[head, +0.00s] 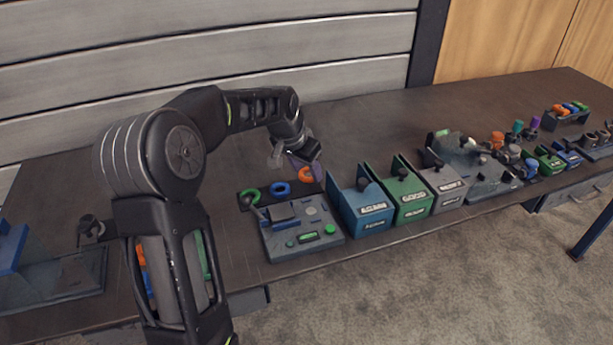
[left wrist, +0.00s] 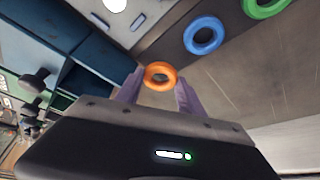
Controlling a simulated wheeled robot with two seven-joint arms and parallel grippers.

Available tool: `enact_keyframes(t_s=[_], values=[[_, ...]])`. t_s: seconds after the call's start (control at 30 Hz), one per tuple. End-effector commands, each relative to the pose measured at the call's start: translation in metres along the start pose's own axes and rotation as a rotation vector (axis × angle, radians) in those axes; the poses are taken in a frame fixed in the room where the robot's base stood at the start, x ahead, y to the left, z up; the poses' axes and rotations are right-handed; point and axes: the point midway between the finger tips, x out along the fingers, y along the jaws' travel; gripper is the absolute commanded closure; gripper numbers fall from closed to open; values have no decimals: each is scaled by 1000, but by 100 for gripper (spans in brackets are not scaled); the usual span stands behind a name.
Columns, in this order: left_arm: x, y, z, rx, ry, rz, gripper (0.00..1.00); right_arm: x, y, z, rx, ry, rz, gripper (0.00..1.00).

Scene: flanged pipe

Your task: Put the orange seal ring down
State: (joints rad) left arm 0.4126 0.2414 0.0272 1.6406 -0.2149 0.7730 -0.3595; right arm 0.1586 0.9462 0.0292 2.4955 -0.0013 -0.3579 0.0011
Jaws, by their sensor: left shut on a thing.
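The orange seal ring (head: 305,174) is between the fingertips of my left gripper (head: 303,166), at the back right corner of a dark strip. In the left wrist view the orange ring (left wrist: 160,76) sits between the purple fingers of my left gripper (left wrist: 160,86), which is shut on it. I cannot tell whether the ring touches the surface below. A blue ring (head: 280,188) and a green ring (head: 250,196) lie on the strip to its left. Both also show in the left wrist view, blue (left wrist: 203,35) and green (left wrist: 265,6). My right gripper is not in view.
A grey fixture plate (head: 335,240) with green parts lies in front of the strip. Blue (head: 375,222), green (head: 412,210) and grey (head: 448,202) bins stand right of it. More fixtures and coloured parts fill the table's right side. The back middle table (head: 370,130) is clear.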

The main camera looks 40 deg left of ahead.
Motion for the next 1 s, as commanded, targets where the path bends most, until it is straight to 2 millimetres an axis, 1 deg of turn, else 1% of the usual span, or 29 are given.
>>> enact_keyframes(t_s=[0.03,0.1,0.17,0.43,0.57,0.6,0.7,1.0], values=[[8,0,4,-1,-5,1,93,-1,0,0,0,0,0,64],[17,0,8,0,-5,2,93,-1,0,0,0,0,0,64],[22,0,9,0,-2,1,93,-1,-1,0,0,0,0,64],[24,0,10,0,-1,0,93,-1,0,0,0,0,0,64],[28,0,12,0,-1,1,93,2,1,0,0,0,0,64],[28,0,12,0,-1,1,54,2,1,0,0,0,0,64],[27,0,11,0,-1,1,46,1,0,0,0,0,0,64],[25,0,10,0,-1,1,46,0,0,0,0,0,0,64]])
